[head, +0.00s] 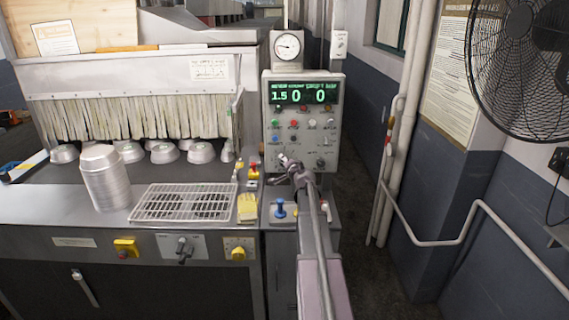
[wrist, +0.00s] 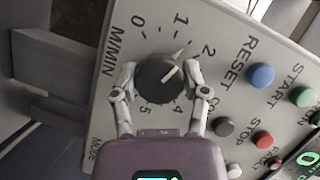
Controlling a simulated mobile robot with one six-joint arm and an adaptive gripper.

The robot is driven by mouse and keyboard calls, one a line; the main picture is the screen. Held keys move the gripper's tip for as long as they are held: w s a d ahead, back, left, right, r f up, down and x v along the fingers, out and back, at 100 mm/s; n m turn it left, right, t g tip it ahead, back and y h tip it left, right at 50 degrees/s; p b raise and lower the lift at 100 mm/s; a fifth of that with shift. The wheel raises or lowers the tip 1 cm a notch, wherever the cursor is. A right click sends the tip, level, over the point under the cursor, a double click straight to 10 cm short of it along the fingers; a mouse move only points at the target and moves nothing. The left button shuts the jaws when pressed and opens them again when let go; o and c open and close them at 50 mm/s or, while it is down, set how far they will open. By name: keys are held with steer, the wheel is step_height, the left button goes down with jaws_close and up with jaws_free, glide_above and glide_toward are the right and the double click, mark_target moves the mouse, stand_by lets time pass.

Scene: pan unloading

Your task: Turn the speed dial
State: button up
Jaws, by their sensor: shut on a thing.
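The speed dial (wrist: 157,80) is a round black knob with a pale pointer line on the light grey control panel (wrist: 95,125). It has a numbered scale marked M/MIN. In the wrist view its pointer is turned up and right, between the 1 and 2 marks. My gripper (wrist: 159,75) has one finger at each side of the dial and is shut on it. In the head view my gripper (head: 284,160) is at the lower left of the control box (head: 270,122) and hides the dial. The green display (head: 305,93) reads 1.5, 0 and 0.
Blue, green, red and grey buttons lie right of the dial in the wrist view. A stack of pans (head: 105,180) and a wire rack (head: 183,203) are on the counter at left. A fan (head: 515,65) and a pipe (head: 490,215) are at right.

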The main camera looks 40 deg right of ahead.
steer(key=o, duration=1.1)
steer(key=shift+w, duration=0.1)
steer(key=shift+o, duration=0.2)
steer(key=shift+f+m+b, duration=0.1)
steer(key=shift+m+b, duration=0.2)
steer(key=shift+m+t+b, duration=0.4)
steer(key=shift+m+b, duration=0.1)
steer(key=shift+m, duration=0.1)
steer(key=shift+m+t+b, duration=0.5)
steer(key=shift+m+b, duration=0.25)
steer(key=shift+m, duration=0.45)
steer(key=v, duration=1.4)
steer(key=w+a+f+n+g+y+p, duration=0.1)
steer(key=a+n+y, duration=0.3)
steer(key=a, duration=0.8)
steer(key=w+a+f+n+g+y+p, duration=0.2)
steer(key=a+n, duration=0.5)
steer(key=a, duration=0.6)
steer(key=shift+a+f+n+g+y+p, duration=0.3)
steer(key=shift+f+g+y, duration=0.55)
steer(key=shift+g+y, duration=0.5)
